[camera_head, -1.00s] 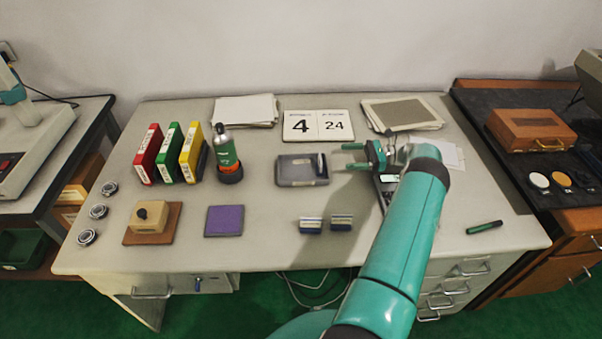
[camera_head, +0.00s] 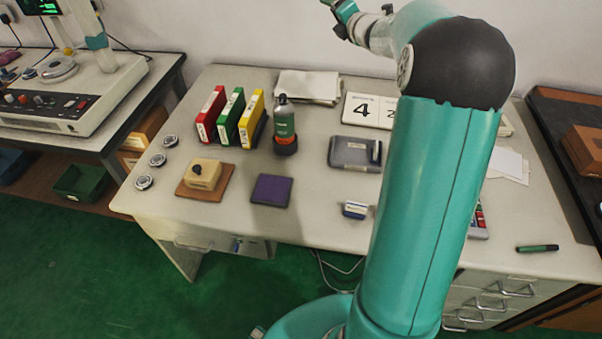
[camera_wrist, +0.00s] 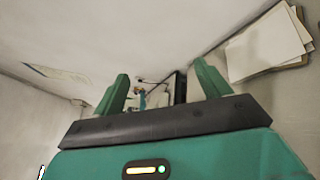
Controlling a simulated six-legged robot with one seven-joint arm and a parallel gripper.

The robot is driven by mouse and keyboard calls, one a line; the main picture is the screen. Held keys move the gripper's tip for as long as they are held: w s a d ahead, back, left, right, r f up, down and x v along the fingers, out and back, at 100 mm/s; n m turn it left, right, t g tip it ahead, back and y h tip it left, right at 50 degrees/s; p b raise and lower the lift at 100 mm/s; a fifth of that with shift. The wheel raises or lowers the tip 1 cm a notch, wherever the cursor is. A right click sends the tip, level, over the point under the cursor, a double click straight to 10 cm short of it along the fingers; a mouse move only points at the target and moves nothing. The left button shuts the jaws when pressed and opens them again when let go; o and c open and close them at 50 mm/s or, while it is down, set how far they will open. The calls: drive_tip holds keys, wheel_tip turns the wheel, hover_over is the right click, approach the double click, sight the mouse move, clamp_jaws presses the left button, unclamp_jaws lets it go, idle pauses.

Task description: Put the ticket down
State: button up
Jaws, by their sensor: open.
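My gripper (camera_wrist: 160,92) shows in the wrist view with its two green fingers apart and nothing between them. In the head view my arm rises across the right half of the desk, and part of my gripper (camera_head: 340,12) shows at the top edge, high above the desk's back. I cannot pick out a ticket for certain. White paper sheets (camera_head: 508,165) lie on the right of the desk, partly behind my arm.
The desk (camera_head: 330,225) holds red, green and yellow binders (camera_head: 231,118), a green bottle (camera_head: 284,122), a grey tray (camera_head: 355,165), a purple pad (camera_head: 271,190) and a stamp block (camera_head: 205,174). A green pen (camera_head: 537,248) lies at right. A machine (camera_head: 75,95) stands on the left table.

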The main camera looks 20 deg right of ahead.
drive_tip(key=s+a+r+m+g+h, duration=0.2)
drive_tip(key=s+a+m, duration=0.4)
drive_tip(key=s+m, duration=0.1)
drive_tip(key=s+a+r+m+g+h, duration=0.2)
drive_tip(key=s+a+r+m+h, duration=0.1)
drive_tip(key=s+a+m, duration=0.3)
drive_tip(key=s+a+f+m+g+y, duration=0.1)
drive_tip(key=s+a+f+m, duration=0.3)
drive_tip(key=s, duration=0.5)
drive_tip(key=s+a+f+m+g+y, duration=0.2)
drive_tip(key=s+a+f+m+g, duration=0.1)
drive_tip(key=s+a, duration=0.4)
drive_tip(key=s+a+f+m+g+y, duration=0.1)
drive_tip(key=s+a+f+m+g, duration=0.2)
drive_tip(key=s, duration=0.9)
drive_tip(key=a+f+m, duration=0.1)
drive_tip(key=a+f, duration=0.1)
drive_tip(key=a, duration=0.1)
drive_tip(key=shift+s+f+m+y, duration=0.3)
drive_tip(key=shift+s+m+y, duration=0.1)
